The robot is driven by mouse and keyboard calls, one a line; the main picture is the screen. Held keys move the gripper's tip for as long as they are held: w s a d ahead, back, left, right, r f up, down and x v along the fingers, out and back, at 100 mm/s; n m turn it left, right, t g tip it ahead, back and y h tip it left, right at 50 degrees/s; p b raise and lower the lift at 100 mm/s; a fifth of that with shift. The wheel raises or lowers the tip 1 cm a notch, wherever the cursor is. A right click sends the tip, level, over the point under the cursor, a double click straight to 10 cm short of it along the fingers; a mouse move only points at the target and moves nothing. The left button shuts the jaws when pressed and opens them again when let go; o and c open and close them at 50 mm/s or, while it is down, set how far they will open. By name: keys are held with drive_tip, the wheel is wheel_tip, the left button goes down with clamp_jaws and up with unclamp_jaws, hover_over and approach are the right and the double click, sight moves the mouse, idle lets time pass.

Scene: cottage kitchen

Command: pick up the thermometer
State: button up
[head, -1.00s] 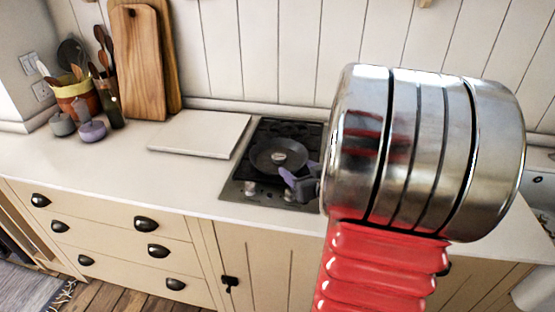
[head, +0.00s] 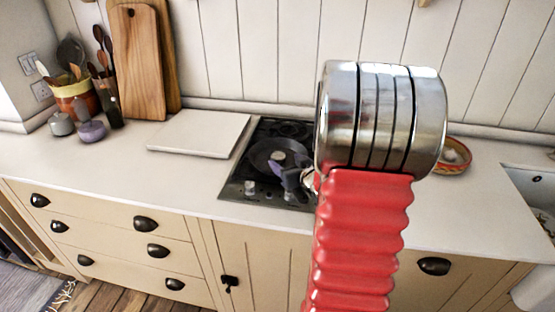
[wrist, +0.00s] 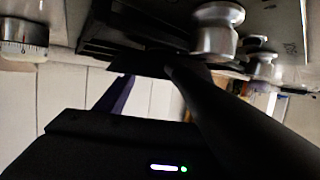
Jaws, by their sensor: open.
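I cannot make out the thermometer for certain in either view. A small pale round thing (head: 278,155) lies in the dark frying pan (head: 262,165) on the hob, but it is too small to identify. My gripper (head: 278,171), grey with purple-grey fingers, is open at the front right of the pan, over the hob's front edge area. I see nothing between its fingers. In the wrist view one purple finger (wrist: 117,93) shows beside dark gripper parts, close to the hob's silver knobs. My red and metal arm hides the counter right of the hob.
A white dial-marked object (wrist: 24,38) shows in the wrist view's upper left corner. A pale board (head: 200,135) lies left of the hob (head: 236,188). A patterned bowl (head: 455,157) and the sink (head: 535,190) are to the right. The left front counter is clear.

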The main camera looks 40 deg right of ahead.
sight(280, 157)
drive_tip(key=shift+x, duration=2.6)
drive_tip(key=shift+a, duration=0.1)
drive_tip(key=c, duration=1.2)
drive_tip(key=shift+r, duration=0.1)
drive_tip(key=shift+c, duration=0.2)
wheel_tip(280, 157, up, 10)
